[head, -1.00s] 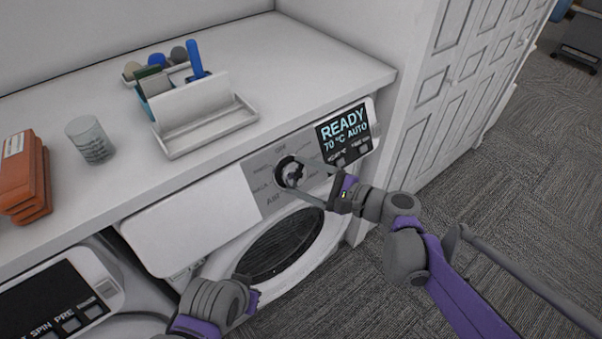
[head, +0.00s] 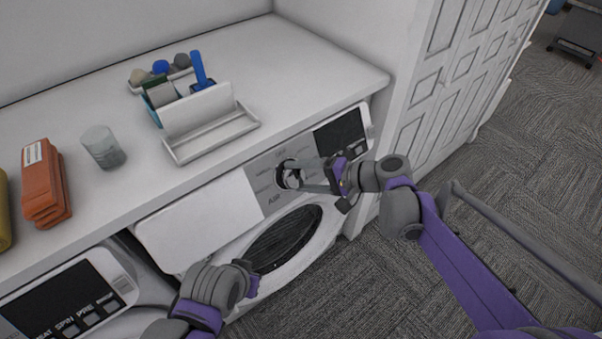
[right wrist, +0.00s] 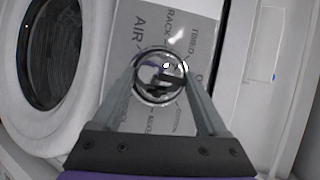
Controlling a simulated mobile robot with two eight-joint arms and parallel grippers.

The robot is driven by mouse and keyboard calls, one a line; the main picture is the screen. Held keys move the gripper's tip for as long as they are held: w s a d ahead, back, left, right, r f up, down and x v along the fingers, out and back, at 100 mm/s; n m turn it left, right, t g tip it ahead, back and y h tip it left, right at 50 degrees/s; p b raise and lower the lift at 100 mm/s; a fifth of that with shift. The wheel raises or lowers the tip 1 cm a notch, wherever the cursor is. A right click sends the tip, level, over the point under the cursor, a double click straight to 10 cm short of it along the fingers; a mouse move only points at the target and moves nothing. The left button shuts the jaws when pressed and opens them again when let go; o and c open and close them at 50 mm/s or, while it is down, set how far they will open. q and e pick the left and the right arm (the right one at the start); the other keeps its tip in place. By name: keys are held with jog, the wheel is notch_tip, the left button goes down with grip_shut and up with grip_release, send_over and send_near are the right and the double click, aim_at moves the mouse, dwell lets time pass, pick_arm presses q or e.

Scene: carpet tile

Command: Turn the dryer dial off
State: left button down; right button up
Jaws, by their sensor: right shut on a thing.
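The dryer (head: 308,238) stands under the white counter. Its round chrome dial (head: 288,176) sits on a grey printed panel (head: 266,192) and also shows in the right wrist view (right wrist: 160,66). My right gripper (head: 302,174) is shut on the dial, one finger on each side. The dial's pointer direction is hard to make out. The dryer display (head: 340,132) is dark. My left gripper (head: 252,284) is low in front of the dryer; its fingers are hidden and I cannot tell their state.
A second machine (head: 75,300) stands at the lower left. The counter (head: 300,60) holds a white caddy (head: 210,136), a glass (head: 103,148) and stacked orange-brown packs (head: 44,185). A panelled door (head: 450,75) stands on the right, with open carpet in front.

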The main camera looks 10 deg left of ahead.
dwell(0.4)
jog(key=o, duration=1.3)
jog(key=shift+c, duration=0.2)
jog(key=v, duration=1)
jog(key=shift+d+r+p, duration=0.25)
jog(key=shift+d+p, duration=0.1)
jog(key=shift+s, duration=0.15)
jog(key=s+d+f+n+t+h+p, duration=0.1)
jog(key=s+d+h+p, duration=0.3)
jog(key=s+d, duration=0.5)
jog(key=s+d+f+n+t+h+p, duration=0.1)
jog(key=s+d+f+t+h+p, duration=0.1)
jog(key=s+d+h, duration=0.7)
jog(key=shift+s+d+f+n+t+p, duration=0.3)
jog(key=shift+s+d+f+n+p, duration=0.1)
jog(key=shift+s+d+f+p, duration=0.45)
